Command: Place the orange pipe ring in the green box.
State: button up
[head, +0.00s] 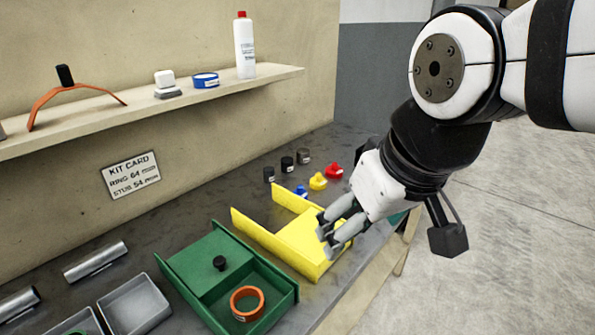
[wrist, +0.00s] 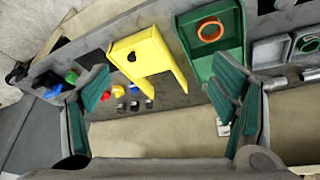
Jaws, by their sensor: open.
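The orange pipe ring (head: 252,314) lies flat inside the open front part of the green box (head: 203,252). A green panel with a black knob (head: 219,263) covers the rear part of that box. The ring (wrist: 211,40) and the green box (wrist: 204,68) also show at the top of the wrist view. My gripper (head: 328,236) is open and empty, above the front edge of the yellow box and apart from the ring, to its right. Its spread fingers (wrist: 160,95) show on both sides of the wrist view.
The yellow box (head: 297,238) stands right of the green box. Grey trays (head: 135,304) and metal tubes (head: 95,262) lie to the left. Black, blue, yellow and red small parts (head: 318,181) stand behind. A wall shelf (head: 150,108) holds a bottle (head: 245,50) and other items.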

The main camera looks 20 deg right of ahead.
jog(key=s, duration=0.1)
jog(key=s+d+m, duration=0.1)
jog(key=s, duration=0.1)
jog(key=shift+d+r+m+t, duration=0.2)
jog(key=shift+r+m+t, duration=0.05)
jog(key=shift+m+t, duration=0.05)
dwell(1.0)
